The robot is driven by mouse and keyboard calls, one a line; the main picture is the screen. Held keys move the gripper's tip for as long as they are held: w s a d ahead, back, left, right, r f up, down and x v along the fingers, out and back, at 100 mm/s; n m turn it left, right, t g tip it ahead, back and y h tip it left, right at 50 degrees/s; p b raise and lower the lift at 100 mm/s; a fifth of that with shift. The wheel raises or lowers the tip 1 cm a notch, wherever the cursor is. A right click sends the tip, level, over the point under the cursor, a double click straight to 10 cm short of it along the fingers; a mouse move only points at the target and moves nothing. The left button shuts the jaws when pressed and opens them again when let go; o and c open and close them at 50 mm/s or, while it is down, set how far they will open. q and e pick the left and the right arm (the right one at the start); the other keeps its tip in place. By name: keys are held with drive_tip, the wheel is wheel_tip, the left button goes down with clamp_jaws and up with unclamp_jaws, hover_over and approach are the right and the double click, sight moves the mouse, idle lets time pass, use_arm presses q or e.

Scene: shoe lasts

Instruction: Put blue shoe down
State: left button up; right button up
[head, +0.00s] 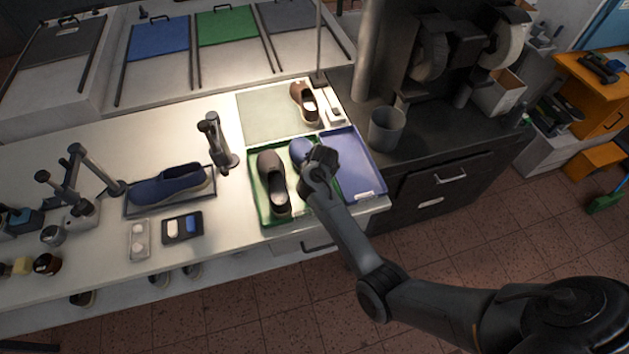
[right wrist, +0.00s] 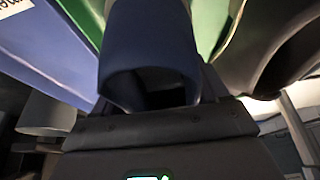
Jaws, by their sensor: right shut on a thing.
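The blue shoe (head: 301,150) is at the right side of the green tray (head: 262,211), largely hidden under my right gripper (head: 316,166). In the right wrist view the blue shoe (right wrist: 152,45) fills the space between the jaws, and my right gripper (right wrist: 155,105) is shut on it. I cannot tell whether the shoe touches the tray. A dark brown shoe (head: 271,180) lies in the green tray to the left of it. My left gripper is not in view.
A blue tray (head: 360,160) lies just right of the green tray. Behind is a grey-green mat (head: 270,115) with a brown shoe (head: 303,102). Another blue shoe (head: 168,184) lies on a dark tray at left. A grey bin (head: 385,129) stands at right.

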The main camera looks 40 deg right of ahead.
drive_tip(key=shift+f, duration=1.3)
drive_tip(key=shift+f+b, duration=0.2)
drive_tip(key=shift+b, duration=0.1)
drive_tip(key=o, duration=1.4)
drive_tip(key=shift+c, duration=0.2)
drive_tip(key=shift+r, duration=0.1)
drive_tip(key=p+v, duration=0.5)
drive_tip(key=v, duration=0.7)
drive_tip(key=s+a+r+n+y, duration=0.1)
drive_tip(key=s+a+n, duration=0.2)
drive_tip(key=s, duration=1)
drive_tip(key=s+a+r+n+y, duration=0.1)
drive_tip(key=s+a+n, duration=0.2)
drive_tip(key=s+a, duration=0.7)
drive_tip(key=s, duration=0.3)
drive_tip(key=shift+s+r+n+g, duration=0.25)
drive_tip(key=shift+s+n+g, duration=0.05)
drive_tip(key=shift+s, duration=0.1)
